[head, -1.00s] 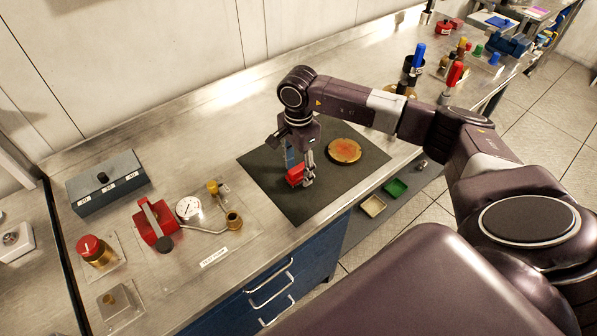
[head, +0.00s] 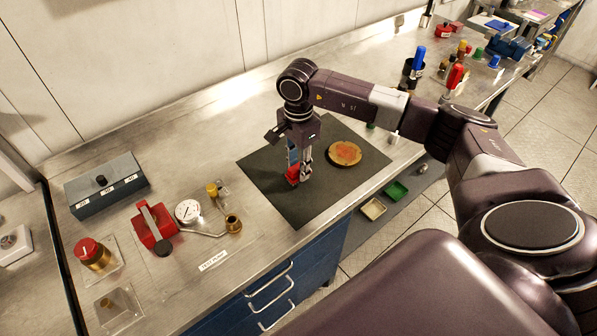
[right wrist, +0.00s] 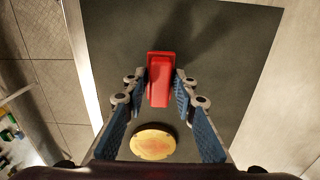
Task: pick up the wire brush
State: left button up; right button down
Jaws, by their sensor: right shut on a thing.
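The wire brush (head: 292,174) shows as a small red block at the dark mat (head: 318,205); its bristles are hidden. My right gripper (head: 299,173) points down over the mat and is shut on the brush. In the right wrist view the red brush (right wrist: 160,78) sits between the two blue-padded fingers, at their tips. I cannot tell whether it touches the mat. A round rust-orange disc (head: 345,153) lies on the mat to the right of the gripper. My left gripper is not in view.
A test-pump plate with a red-handled pump (head: 153,224) and a gauge (head: 187,211) is left of the mat. A grey box (head: 104,184) stands farther left. Bottles and tools (head: 415,62) stand at the back right.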

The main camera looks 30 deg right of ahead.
aim_at(298, 165)
notch_tip(298, 165, up, 18)
jog(key=b, duration=0.3)
